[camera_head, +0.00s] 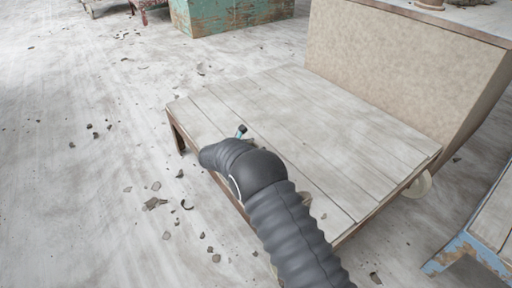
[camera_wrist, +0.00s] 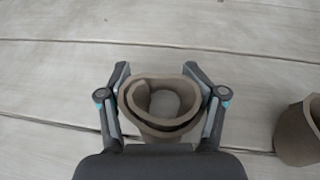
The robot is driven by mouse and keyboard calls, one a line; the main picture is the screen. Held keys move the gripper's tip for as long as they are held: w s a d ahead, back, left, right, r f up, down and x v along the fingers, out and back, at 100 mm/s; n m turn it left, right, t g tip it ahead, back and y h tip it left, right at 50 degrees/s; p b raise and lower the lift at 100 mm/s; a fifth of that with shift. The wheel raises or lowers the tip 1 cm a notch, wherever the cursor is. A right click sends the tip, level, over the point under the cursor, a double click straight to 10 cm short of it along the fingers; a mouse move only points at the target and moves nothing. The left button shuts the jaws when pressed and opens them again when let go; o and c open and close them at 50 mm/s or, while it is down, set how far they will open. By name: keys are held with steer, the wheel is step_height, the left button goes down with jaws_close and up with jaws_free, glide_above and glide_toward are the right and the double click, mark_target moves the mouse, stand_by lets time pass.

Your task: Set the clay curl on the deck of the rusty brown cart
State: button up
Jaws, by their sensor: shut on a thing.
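The clay curl (camera_wrist: 139,96) is a brown-grey strip rolled into an open ring. My gripper (camera_wrist: 158,78) is shut on it, with one finger on each side, in the wrist view. Pale planks lie under the curl; I cannot tell whether it touches them. The rusty brown cart (camera_head: 300,115) has a pale plank deck and brown edges, and stands in the middle of the head view. My arm reaches over the deck's near left edge. My arm hides the held curl in the head view.
Another brown clay piece (camera_wrist: 299,133) stands on the planks at the wrist view's right edge. A tall beige block (camera_head: 405,75) borders the deck's far right side. A blue-edged cart (camera_head: 468,248) stands at lower right, a green chest (camera_head: 230,14) at the back. Clay scraps litter the floor.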

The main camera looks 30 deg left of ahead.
steer(key=shift+f, duration=0.15)
steer(key=o, duration=1.7)
steer(key=shift+c, duration=0.2)
steer(key=shift+r, duration=0.3)
steer(key=v, duration=1.2)
steer(key=shift+f, duration=0.15)
